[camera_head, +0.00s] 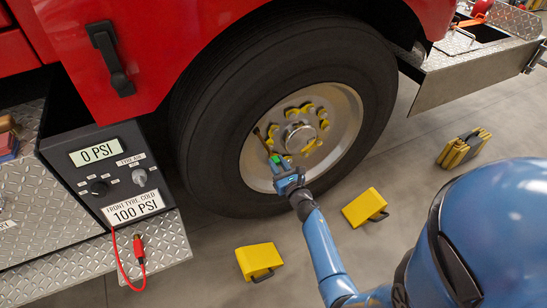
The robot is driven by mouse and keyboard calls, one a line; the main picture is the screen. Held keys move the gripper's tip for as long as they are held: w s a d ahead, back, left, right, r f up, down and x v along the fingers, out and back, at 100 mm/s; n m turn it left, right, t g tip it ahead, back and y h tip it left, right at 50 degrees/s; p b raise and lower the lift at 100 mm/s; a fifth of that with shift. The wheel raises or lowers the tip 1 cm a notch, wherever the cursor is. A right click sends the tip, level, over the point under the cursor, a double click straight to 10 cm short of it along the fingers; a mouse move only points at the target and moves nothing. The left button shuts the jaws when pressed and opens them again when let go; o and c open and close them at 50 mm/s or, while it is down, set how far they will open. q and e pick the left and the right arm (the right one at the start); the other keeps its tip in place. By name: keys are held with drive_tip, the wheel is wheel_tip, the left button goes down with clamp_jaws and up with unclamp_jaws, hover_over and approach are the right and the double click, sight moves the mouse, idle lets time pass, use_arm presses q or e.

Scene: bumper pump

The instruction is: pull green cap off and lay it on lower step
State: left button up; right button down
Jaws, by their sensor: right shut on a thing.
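The green cap (275,159) shows as a small bit of green at the wheel's lower left, between the fingers of my right gripper (279,164). The gripper is shut on it. A dark thin valve stem (264,138) shows just above; whether the cap still touches it is too small to tell. The lower step (88,268) is a diamond-plate ledge at the bottom left, below the pump panel. My left gripper is not in view.
The pump panel (107,171) reads 0 PSI, with a label of 100 PSI. A red hose (122,262) with a red end fitting (139,250) hangs over the step. Yellow chocks (258,261) (365,207) lie on the floor near the tyre (215,110).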

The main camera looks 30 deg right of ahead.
sight(278, 164)
drive_tip(key=shift+s+p, duration=0.3)
drive_tip(key=shift+s, duration=1.85)
